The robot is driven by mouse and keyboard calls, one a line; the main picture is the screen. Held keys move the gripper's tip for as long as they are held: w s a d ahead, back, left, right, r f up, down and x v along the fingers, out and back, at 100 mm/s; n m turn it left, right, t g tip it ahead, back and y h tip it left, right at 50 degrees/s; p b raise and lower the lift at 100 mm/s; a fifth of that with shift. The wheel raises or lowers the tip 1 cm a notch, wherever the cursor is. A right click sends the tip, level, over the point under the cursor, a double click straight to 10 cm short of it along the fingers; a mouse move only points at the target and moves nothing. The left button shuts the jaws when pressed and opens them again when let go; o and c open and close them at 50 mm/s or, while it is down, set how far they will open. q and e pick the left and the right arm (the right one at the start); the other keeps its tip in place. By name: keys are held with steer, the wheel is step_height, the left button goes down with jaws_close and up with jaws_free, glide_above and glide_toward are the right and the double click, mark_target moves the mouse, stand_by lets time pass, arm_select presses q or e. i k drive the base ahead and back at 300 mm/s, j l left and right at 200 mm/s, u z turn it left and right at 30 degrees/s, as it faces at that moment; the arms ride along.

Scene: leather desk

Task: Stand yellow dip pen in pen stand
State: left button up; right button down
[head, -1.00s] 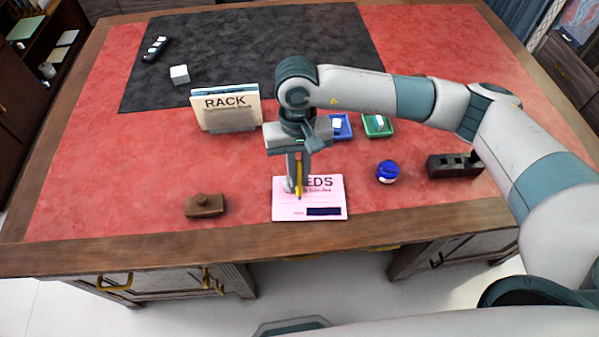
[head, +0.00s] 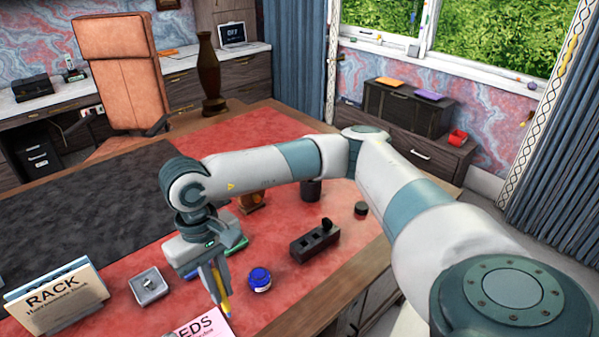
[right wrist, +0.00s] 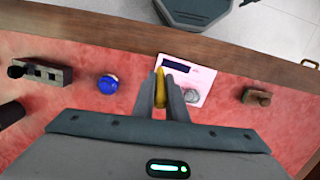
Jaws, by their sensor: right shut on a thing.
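The yellow dip pen (head: 226,297) is held point-down in my right gripper (head: 217,287), which is shut on it. In the right wrist view the pen (right wrist: 160,88) shows between the two fingers (right wrist: 163,95), beside the pink card. The pen stand looks to be the dark block (head: 313,243) with square holes, to the right of the gripper and apart from it. A black knob-like piece stands at its far end. The block also shows at the left in the right wrist view (right wrist: 45,73). My left gripper is not in view.
A blue ink jar (head: 259,280) sits between gripper and block. The pink card (head: 205,326) lies under the gripper area. A card rack (head: 60,295) and a grey tray (head: 149,287) stand left. A dark cup (head: 311,190) and small round dark item (head: 361,208) lie beyond the block.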

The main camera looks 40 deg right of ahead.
mark_target(304, 252)
steer(key=z, duration=1.55)
